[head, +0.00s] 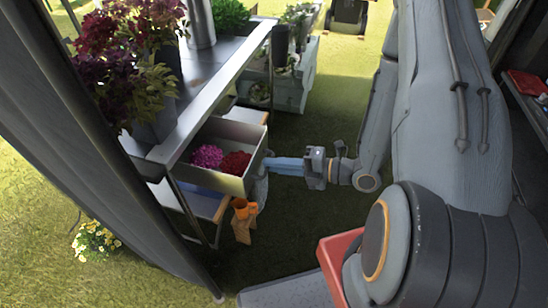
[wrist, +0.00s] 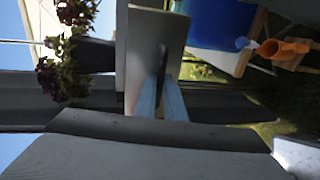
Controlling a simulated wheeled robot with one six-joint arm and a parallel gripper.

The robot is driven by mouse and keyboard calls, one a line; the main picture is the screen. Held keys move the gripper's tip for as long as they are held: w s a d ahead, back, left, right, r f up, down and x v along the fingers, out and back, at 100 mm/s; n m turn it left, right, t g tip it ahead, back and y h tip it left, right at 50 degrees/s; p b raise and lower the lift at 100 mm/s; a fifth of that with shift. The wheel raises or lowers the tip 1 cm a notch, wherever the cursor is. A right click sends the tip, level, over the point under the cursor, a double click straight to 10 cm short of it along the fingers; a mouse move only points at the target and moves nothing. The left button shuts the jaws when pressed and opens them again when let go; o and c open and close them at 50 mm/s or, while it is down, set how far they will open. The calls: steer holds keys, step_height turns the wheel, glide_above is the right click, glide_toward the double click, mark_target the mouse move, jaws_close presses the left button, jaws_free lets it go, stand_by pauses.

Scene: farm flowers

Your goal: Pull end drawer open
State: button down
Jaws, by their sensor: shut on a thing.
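The end drawer (head: 247,180) is a light grey metal box under the end of the table, pulled out. It holds a pink flower head (head: 207,156) and a red flower head (head: 235,163). My gripper (head: 268,164) reaches it from the right with blue-grey fingers at the outer face of its front. In the wrist view the drawer front (wrist: 140,50) stands beyond my two fingers (wrist: 162,76), which are shut on its handle.
The table (head: 205,85) carries potted dark red flowers (head: 110,75). Orange cups (head: 243,208) stand on a wooden stand below the drawer. A dark post and cloth are at left, a red crate (head: 338,255) at front.

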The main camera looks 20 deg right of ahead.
steer(key=shift+s+d, duration=0.1)
steer(key=shift+d, duration=0.05)
steer(key=c, duration=1.9)
jaws_free()
steer(key=shift+o, duration=0.2)
steer(key=shift+d, duration=0.15)
steer(key=b+v, duration=0.1)
steer(key=v, duration=0.6)
steer(key=shift+s+d, duration=0.2)
steer(key=shift+s, duration=0.05)
